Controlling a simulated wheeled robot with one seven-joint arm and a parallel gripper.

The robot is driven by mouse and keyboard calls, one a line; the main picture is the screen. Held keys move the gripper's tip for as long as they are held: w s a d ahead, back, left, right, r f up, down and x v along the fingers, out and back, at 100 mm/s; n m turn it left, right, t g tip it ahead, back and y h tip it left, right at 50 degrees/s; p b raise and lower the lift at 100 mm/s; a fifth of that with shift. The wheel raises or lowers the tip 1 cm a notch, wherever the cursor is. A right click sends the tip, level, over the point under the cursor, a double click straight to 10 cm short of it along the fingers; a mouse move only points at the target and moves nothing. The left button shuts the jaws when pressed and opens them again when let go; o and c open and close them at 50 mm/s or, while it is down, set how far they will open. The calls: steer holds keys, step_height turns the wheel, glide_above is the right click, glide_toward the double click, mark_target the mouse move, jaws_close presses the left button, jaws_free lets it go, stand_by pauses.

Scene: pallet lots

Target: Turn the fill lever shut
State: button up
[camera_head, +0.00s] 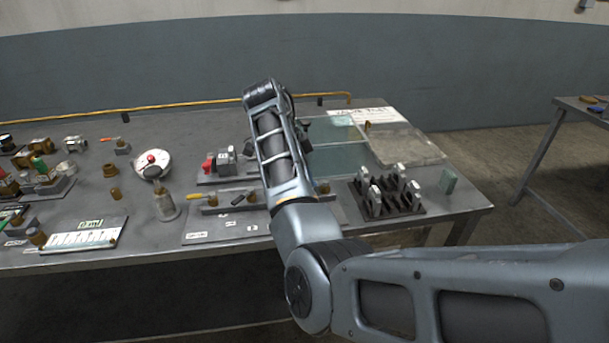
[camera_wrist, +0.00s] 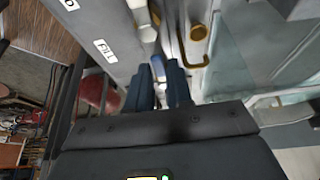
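In the wrist view a plate carries a white label reading FILL (camera_wrist: 104,50). A small blue piece (camera_wrist: 158,68), perhaps the lever's handle, lies near that label, in the narrow gap between the two dark fingers of my gripper (camera_wrist: 158,80). The fingers stand a little apart. I cannot tell whether they press on the blue piece.
A brass-coloured handle (camera_wrist: 197,34) is close to the right of the fingers. A red rounded part (camera_wrist: 97,90) is at the left. On the table a dark rack (camera_head: 385,207) with pale blocks stands right of my arm. A red-handled valve (camera_head: 220,162) stands left of it.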

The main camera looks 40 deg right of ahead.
steer(key=o, duration=0.3)
stand_by(0.4)
